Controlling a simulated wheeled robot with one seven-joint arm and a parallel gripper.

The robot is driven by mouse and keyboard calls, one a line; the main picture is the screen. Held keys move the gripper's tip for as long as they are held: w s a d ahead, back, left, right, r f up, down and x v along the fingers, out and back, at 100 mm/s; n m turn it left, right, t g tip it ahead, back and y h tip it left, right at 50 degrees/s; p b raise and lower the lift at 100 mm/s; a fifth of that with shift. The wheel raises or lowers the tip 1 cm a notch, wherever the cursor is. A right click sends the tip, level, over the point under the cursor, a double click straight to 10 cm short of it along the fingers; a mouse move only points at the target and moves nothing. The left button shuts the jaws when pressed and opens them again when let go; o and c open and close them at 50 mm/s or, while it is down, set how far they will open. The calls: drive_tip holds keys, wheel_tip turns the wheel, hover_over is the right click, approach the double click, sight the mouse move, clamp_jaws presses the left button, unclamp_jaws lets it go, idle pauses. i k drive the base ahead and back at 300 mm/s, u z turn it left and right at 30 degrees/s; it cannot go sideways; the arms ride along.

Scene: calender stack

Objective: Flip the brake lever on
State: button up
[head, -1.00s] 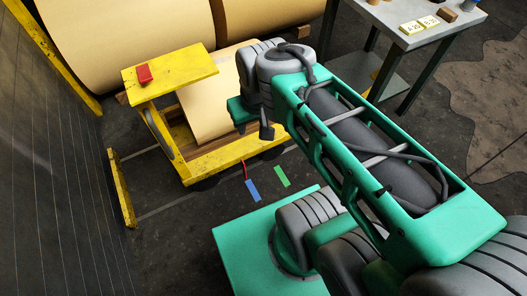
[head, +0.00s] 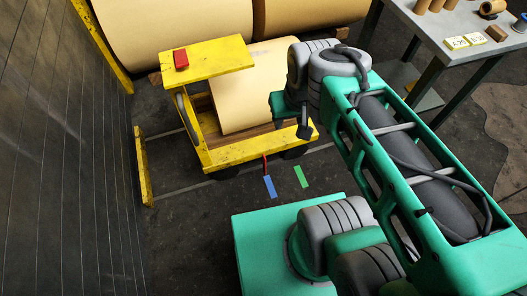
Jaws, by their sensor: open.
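The brake lever (head: 265,164) is a thin red bar at the lower front edge of the yellow cart (head: 238,156). It points down toward the blue floor mark (head: 270,187); a green mark (head: 301,177) lies to its right. The cart carries a large cream paper roll (head: 243,92). My gripper (head: 304,132) is a small dark shape hanging below the wrist, in front of the cart's right end. It is open, up and to the right of the lever in the picture, apart from it. Its fingers are too small to see clearly.
A dark panelled wall (head: 60,150) and a low yellow rail (head: 144,165) stand at left. A grey table (head: 428,35) with cards and tubes is at upper right. Dark floor is free before the cart.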

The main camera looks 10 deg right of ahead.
sight(181, 58)
drive_tip(key=u, duration=0.25)
drive_tip(key=i, duration=0.45)
drive_tip(key=u, duration=1.75)
